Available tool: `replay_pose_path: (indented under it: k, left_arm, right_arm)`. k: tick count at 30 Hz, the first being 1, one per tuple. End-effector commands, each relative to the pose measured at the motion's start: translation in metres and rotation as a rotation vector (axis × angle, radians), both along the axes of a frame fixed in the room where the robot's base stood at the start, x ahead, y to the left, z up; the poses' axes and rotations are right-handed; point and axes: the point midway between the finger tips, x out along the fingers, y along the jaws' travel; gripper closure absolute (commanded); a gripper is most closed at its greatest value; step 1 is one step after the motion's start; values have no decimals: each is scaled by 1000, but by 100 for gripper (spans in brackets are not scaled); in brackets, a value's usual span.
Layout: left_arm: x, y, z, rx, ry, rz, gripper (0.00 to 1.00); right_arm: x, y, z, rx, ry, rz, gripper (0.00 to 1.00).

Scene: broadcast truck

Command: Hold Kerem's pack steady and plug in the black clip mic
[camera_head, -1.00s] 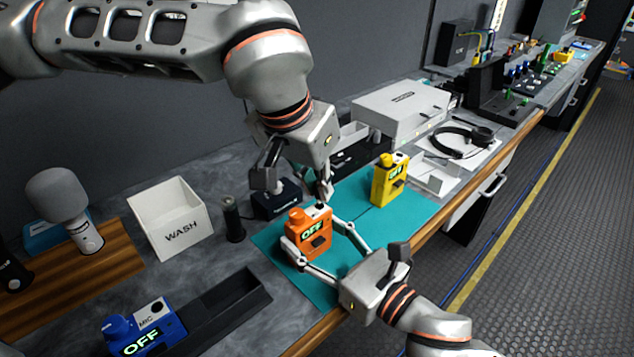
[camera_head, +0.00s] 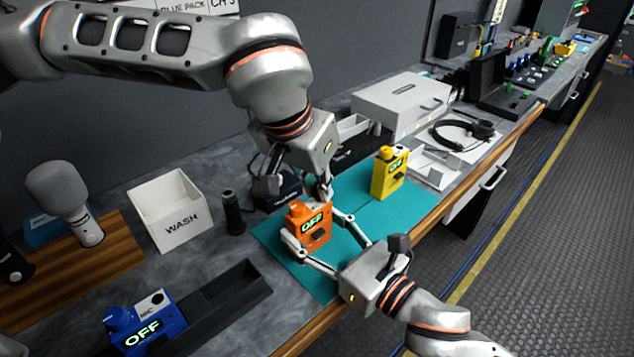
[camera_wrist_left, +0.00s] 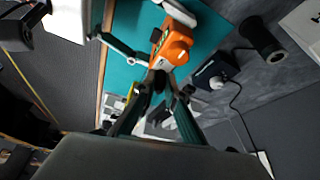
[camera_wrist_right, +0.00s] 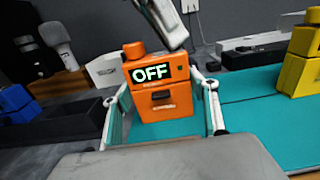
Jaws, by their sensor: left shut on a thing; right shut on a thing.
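An orange pack (camera_head: 314,238) with a lit OFF display stands upright on the teal mat (camera_head: 352,205). My right gripper (camera_head: 313,226) is shut on its sides, one finger on each side, as the right wrist view shows on the pack (camera_wrist_right: 150,105). My left gripper (camera_head: 325,192) is just above the pack's top, beside its round orange knob. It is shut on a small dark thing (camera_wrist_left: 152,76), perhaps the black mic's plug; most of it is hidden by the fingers. I cannot tell whether it touches the pack. No name shows on the pack.
A yellow pack (camera_head: 387,178) stands farther along the mat. A white WASH box (camera_head: 172,222) and a dark cylinder (camera_head: 232,212) are left of the mat.

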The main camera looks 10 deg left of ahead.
Motion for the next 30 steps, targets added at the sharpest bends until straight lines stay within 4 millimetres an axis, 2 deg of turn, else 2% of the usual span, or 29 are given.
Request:
replay_pose_path:
  k: [1,2,3,4,13,17,20,30]
  left_arm:
    - [-1,0,-2,1,3,0,100]
    - [-1,0,-2,1,2,0,81]
    - [-1,0,-2,1,2,0,70]
    - [0,0,-2,1,2,0,69]
    - [-1,0,-1,1,2,0,69]
    - [-3,1,5,0,2,1,69]
    - [-7,3,18,1,-1,0,69]
    - [-32,11,81,0,-2,1,69]
  right_arm:
    - [0,0,0,0,0,1,69]
    - [0,0,0,0,0,1,69]
    - [0,0,0,0,0,1,69]
    - [0,0,0,0,0,1,69]
    - [0,0,0,0,0,1,69]
    - [0,0,0,0,0,1,69]
    - [0,0,0,0,0,0,69]
    - [0,0,0,0,0,0,69]
